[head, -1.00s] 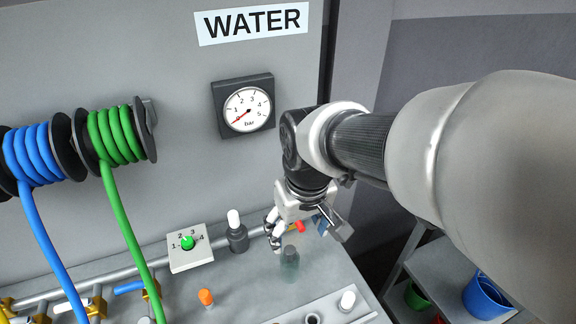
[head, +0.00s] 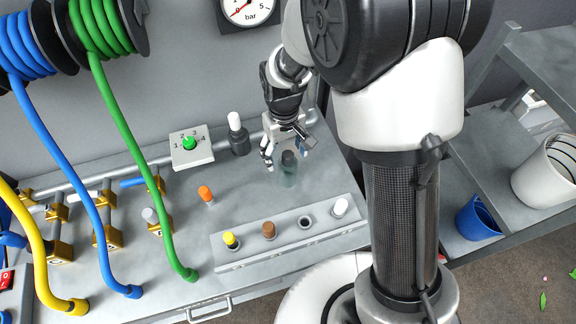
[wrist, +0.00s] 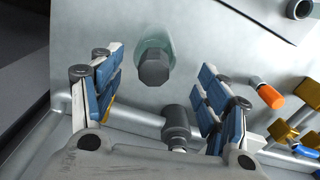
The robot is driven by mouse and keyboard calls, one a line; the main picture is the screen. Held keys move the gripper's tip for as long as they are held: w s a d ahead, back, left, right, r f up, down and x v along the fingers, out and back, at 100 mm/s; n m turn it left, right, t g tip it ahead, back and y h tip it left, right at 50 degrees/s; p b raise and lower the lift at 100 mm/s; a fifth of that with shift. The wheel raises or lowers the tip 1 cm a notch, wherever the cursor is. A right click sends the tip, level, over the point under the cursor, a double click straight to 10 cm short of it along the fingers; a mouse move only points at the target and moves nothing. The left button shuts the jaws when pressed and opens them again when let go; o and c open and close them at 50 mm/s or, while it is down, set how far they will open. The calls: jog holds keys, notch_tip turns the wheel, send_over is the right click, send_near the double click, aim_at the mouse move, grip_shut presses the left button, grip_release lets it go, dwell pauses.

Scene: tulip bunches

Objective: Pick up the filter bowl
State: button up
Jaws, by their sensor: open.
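The filter bowl (head: 288,174) is a small translucent green cup with a dark top. It stands upright on the grey bench, right of the orange-capped piece. My gripper (head: 287,150) is just above and behind it in the head view, with its fingers apart. In the wrist view the bowl (wrist: 153,66) shows between and beyond the open blue-padded fingers (wrist: 158,80). Nothing is between the pads, and I see no contact. The bowl's lower part is partly hidden by its top in the wrist view.
An orange-capped piece (head: 206,195) and a rack (head: 290,238) with coloured caps stand nearer. Green hose (head: 128,150) hangs left.

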aim_at(288, 167)
notch_tip(288, 167, down, 3)
jog(key=shift+r, duration=0.1)
jog(key=f, duration=0.1)
jog(key=f+b, duration=0.1)
jog(key=f, duration=0.1)
jog(key=f+b, duration=0.1)
jog(key=f, duration=0.1)
jog(key=shift+w+d+f, duration=0.1)
jog(key=shift+d+f, duration=0.1)
jog(key=shift+d, duration=0.2)
jog(key=shift+c, duration=0.4)
jog(key=c, duration=1.1)
jog(key=shift+r, duration=0.2)
